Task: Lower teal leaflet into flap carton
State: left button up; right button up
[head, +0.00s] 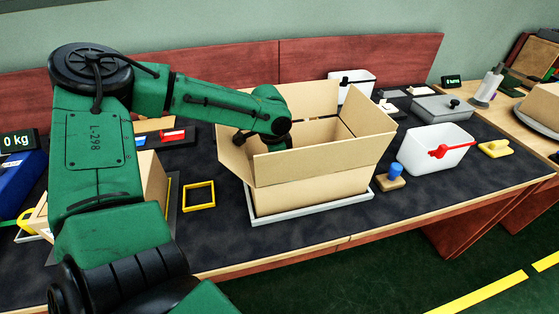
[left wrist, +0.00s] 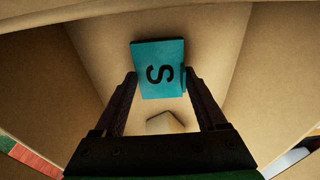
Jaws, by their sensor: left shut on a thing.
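The flap carton (head: 310,196) is an open tan cardboard box with its flaps standing up and outward, on a pale tray at the middle of the table. My left arm reaches over its left side, and the gripper is hidden inside the carton in the head view. In the left wrist view my left gripper (left wrist: 159,76) is shut on the teal leaflet (left wrist: 158,52), which carries a black S. Carton walls (left wrist: 95,50) surround the leaflet there. A tan block-like thing (left wrist: 164,123) shows below, between the fingers. My right gripper is not in view.
A white bin with a red handle (head: 416,150) and a blue-knobbed block (head: 391,184) stand right of the carton.

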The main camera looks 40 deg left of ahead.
pick_arm(q)
jog(key=shift+f, duration=0.4)
dwell(0.3)
jog(key=o, duration=1.3)
jog(key=shift+c, duration=0.2)
notch_tip(320, 180, up, 14)
jog(key=s+a+p, duration=0.1)
jog(key=p, duration=0.1)
jog(key=shift+s+r, duration=0.25)
